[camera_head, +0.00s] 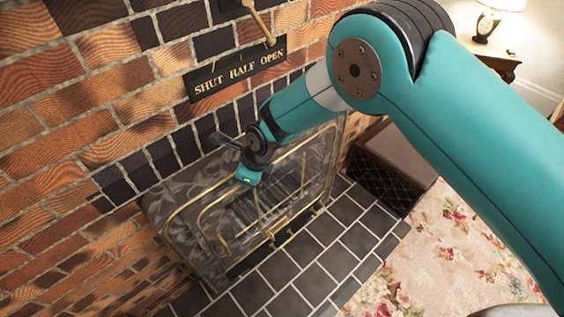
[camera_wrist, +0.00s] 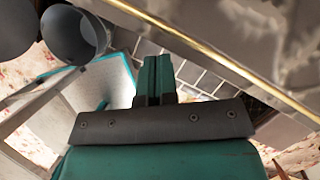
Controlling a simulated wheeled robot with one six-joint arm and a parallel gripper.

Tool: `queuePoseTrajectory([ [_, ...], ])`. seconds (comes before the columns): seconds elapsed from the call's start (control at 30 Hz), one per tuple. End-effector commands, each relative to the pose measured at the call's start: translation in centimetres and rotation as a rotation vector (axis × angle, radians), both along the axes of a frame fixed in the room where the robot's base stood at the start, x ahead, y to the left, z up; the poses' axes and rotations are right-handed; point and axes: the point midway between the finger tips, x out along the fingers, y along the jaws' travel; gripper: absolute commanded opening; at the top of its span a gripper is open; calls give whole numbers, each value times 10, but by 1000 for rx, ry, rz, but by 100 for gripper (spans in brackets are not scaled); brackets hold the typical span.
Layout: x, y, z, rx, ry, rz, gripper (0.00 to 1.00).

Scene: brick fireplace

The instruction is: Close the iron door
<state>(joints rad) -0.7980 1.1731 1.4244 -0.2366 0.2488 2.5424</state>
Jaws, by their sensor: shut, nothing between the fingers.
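The fireplace front (camera_head: 165,207) is a grey, patterned metal-looking surround low in the brick wall, with brass rails (camera_head: 212,243) across it. A dark barred part (camera_head: 250,214) shows behind the rails. I cannot tell clearly which part is the iron door or how far it stands open.
A sign reading "SHUT HALF OPEN" (camera_head: 237,74) with a brass lever (camera_head: 262,25) is on the bricks above. Dark hearth tiles (camera_head: 305,255) lie in front. A dark box (camera_head: 395,165) stands right of the hearth, beside a floral rug (camera_head: 450,245).

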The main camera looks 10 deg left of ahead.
Motion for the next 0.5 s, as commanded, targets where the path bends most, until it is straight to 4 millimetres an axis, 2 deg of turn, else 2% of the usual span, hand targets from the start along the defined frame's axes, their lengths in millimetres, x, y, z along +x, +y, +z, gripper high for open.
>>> queuePoseTrajectory([
  [0.17,-22,-21,10,-3,3,12,0],
  [0.3,-27,-31,43,6,-4,11,0],
  [0.5,-35,-48,79,5,-1,3,0],
])
